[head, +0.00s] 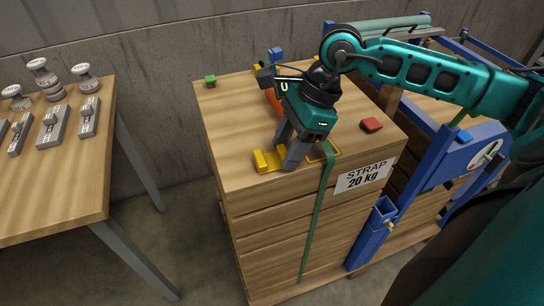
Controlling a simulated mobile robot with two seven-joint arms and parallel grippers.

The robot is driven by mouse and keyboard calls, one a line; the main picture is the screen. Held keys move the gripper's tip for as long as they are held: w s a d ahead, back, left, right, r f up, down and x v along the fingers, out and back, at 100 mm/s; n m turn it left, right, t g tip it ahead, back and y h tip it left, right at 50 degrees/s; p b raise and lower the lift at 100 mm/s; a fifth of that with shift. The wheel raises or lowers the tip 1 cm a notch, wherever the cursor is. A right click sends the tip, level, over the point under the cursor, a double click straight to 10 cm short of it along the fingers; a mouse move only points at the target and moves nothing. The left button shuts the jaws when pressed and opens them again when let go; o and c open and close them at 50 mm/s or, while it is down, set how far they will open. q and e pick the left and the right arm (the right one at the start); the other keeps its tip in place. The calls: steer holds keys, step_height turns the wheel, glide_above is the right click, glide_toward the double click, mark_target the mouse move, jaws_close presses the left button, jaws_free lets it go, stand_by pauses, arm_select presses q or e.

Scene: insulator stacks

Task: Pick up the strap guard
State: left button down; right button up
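A yellow angled piece (265,161), which looks like the strap guard, lies on the wooden top of the crate stack (235,135) near its front edge. My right gripper (284,154) points down from above, at the right end of the yellow piece. Its two grey fingers stand apart, one farther back and one in front, and hide part of that end. I cannot tell whether they touch it. A green strap (316,215) runs down the front of the stack, just right of the fingers. My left gripper is out of view.
A yellow outline (331,149) marks the top edge by the strap. A red block (371,124), a green block (210,80) and an orange object (272,101) are on top. A blue frame (432,180) stands right. A table (75,175) with weights stands left, across a gap.

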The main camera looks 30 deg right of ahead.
steer(key=c, duration=0.5)
steer(key=shift+c, duration=0.2)
steer(key=shift+r, duration=0.1)
